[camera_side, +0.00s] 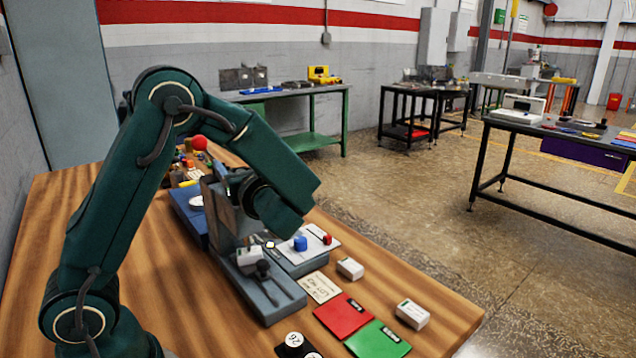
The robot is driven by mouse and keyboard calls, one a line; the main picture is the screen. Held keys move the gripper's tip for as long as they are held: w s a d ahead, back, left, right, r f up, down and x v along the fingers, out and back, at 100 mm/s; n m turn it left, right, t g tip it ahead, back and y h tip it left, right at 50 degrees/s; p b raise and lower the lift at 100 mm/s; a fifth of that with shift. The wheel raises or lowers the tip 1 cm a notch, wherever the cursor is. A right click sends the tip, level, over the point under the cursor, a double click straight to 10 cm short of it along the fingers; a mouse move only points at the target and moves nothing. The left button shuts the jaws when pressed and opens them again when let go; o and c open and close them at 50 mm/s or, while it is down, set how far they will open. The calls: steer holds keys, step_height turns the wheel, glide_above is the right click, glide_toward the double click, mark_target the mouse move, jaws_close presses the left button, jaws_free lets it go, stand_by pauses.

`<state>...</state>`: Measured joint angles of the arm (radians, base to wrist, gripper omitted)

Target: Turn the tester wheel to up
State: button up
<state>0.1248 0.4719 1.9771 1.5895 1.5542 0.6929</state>
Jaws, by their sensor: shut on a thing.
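The tester is a grey-blue stand with an upright column (222,208) and a slotted base (272,296) on the wooden bench. My gripper (238,186) is at the upper part of the column, reaching in from the right, and is shut on the tester wheel. The wheel itself is mostly hidden by the jaws and my wrist, so its exact angle cannot be told. A small white block and a dark knob (262,268) sit on the base.
Right of the tester are a white plate with a blue cylinder (300,243), white boxes (350,268), a paper label (322,287), a red card (342,316) and a green card (377,340). A red ball (200,142) and small parts lie behind. The bench's front left is clear.

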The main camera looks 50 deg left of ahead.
steer(key=m+t+h, duration=0.1)
steer(key=t, duration=0.1)
steer(key=m+t+h, duration=0.1)
steer(key=m+t, duration=0.1)
steer(key=t, duration=0.1)
steer(key=w+m+t+h, duration=0.1)
steer(key=m+t, duration=0.1)
steer(key=shift+w+d+t, duration=0.1)
steer(key=shift+d+t, duration=0.15)
steer(key=shift+t, duration=0.05)
steer(key=o, duration=1.4)
steer(key=shift+v, duration=2.6)
